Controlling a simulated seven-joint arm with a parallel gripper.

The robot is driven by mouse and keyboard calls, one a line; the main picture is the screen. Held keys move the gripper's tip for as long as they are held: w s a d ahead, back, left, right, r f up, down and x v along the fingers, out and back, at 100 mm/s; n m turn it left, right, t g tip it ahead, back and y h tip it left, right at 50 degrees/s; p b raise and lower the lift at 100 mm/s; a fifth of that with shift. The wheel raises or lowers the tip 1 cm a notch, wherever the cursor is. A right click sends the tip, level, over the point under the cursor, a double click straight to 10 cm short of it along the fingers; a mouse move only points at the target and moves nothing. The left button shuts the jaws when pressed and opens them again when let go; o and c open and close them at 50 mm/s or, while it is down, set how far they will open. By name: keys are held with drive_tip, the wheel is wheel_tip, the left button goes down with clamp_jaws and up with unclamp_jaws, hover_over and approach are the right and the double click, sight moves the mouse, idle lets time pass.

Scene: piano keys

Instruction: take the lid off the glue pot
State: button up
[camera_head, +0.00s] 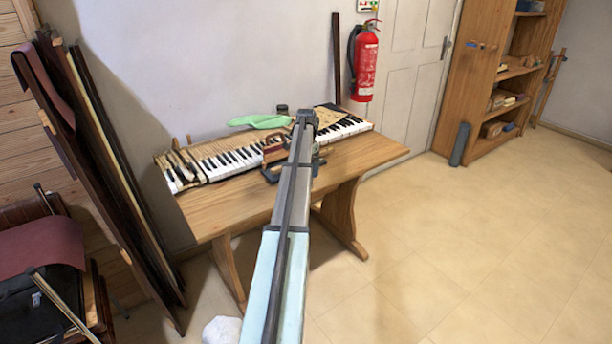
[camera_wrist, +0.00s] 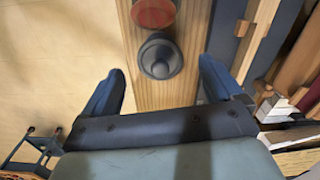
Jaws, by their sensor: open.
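In the wrist view, a dark grey round thing with a raised knob-like centre (camera_wrist: 160,57), which looks like the lidded glue pot, stands on a strip of light wood (camera_wrist: 140,96). My gripper (camera_wrist: 161,68) is open, with one finger on each side of it in the picture. The fingers look apart from it, and the distance is hard to judge. In the head view, my arm reaches over the wooden table (camera_head: 228,224) and its own links hide the fingers. A small dark pot-like thing (camera_head: 282,109) stands behind the keyboard; I cannot tell whether it is the same one.
A red round thing (camera_wrist: 153,12) lies beside the dark one. A piano keyboard (camera_head: 232,161) spans the table, with a green cloth (camera_head: 260,121) behind it. A fire extinguisher (camera_head: 366,62) hangs on the wall. Planks (camera_head: 110,165) lean at the left. Floor at right is clear.

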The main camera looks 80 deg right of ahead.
drive_tip(key=shift+f, duration=0.95)
drive_tip(key=c, duration=1.1)
